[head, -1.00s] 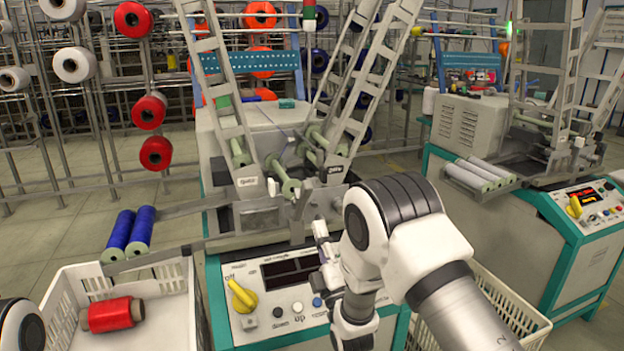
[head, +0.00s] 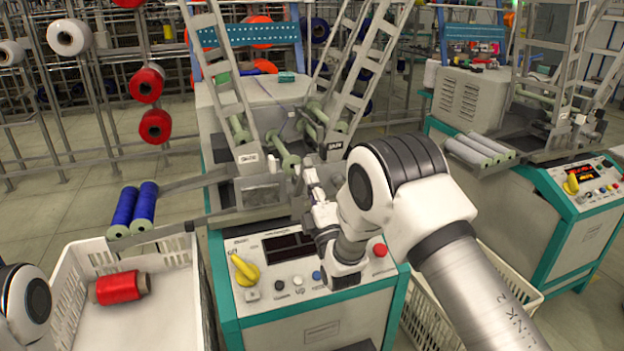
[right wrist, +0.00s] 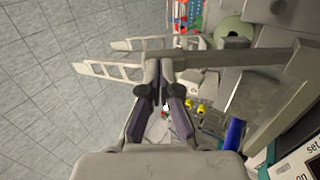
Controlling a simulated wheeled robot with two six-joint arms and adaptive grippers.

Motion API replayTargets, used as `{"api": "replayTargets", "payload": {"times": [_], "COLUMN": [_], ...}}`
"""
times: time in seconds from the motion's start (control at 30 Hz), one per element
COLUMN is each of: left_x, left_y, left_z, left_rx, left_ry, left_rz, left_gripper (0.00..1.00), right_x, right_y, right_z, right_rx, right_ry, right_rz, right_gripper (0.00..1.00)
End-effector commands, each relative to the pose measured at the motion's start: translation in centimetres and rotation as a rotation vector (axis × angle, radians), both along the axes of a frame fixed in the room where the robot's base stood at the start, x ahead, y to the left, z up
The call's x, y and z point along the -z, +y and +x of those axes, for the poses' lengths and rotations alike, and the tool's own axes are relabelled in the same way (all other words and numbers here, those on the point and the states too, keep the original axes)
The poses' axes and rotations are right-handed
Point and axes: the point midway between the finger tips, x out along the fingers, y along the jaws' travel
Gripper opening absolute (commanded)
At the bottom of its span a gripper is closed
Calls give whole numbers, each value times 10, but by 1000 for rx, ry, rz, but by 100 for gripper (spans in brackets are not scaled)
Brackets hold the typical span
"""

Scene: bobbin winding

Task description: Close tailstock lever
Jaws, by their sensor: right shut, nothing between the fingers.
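The winding machine (head: 305,320) stands in the middle of the head view, with a grey metal winding head (head: 262,192) above its panel. My right gripper (head: 308,180) is at the right part of this head, pointing away from me. In the right wrist view its fingers (right wrist: 164,68) are shut together and empty. A grey bar (right wrist: 240,58) runs from just beside the fingertips to the right; I cannot tell whether they touch. I cannot clearly make out the tailstock lever, as my gripper and arm cover that area. Only a link of my left arm shows, not its gripper.
A white crate (head: 65,310) with a red bobbin (head: 120,288) stands at left. Two blue bobbins (head: 144,204) lie on a rail beside the machine. The panel has a yellow switch (head: 245,270) and a red button (head: 380,250) close to my right arm. A second machine (head: 490,200) stands at right.

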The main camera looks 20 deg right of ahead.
Motion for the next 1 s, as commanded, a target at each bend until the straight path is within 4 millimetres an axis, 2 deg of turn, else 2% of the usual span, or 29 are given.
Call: {"api": "replayTargets", "payload": {"times": [0.03, 0.2, 0.4, 0.6, 0.77, 1.0], "left_x": [-12, -38, -56, -77, -84, -83], "left_y": [0, 0, 0, 0, 0, 0], "left_z": [0, 0, 0, 0, 0, 0], "left_rx": [0, 0, 0, 0, 0, 0], "left_ry": [0, 0, 0, 0, 0, 0], "left_rz": [0, 0, 0, 0, 0, 0], "left_gripper": [50, 50, 50, 50, 50, 50], "right_x": [-11, -26, -36, -52, -55, -55], "right_y": [0, 1, 1, 2, 3, 3], "right_z": [2, 13, 36, 62, 77, 89], "right_rx": [0, -1, 0, 0, 0, 0], "right_ry": [26, 188, 208, 365, 471, 474], "right_rz": [-1, -7, -7, -12, -16, -16], "right_gripper": [0, 0, 0, 0, 0, 0]}}
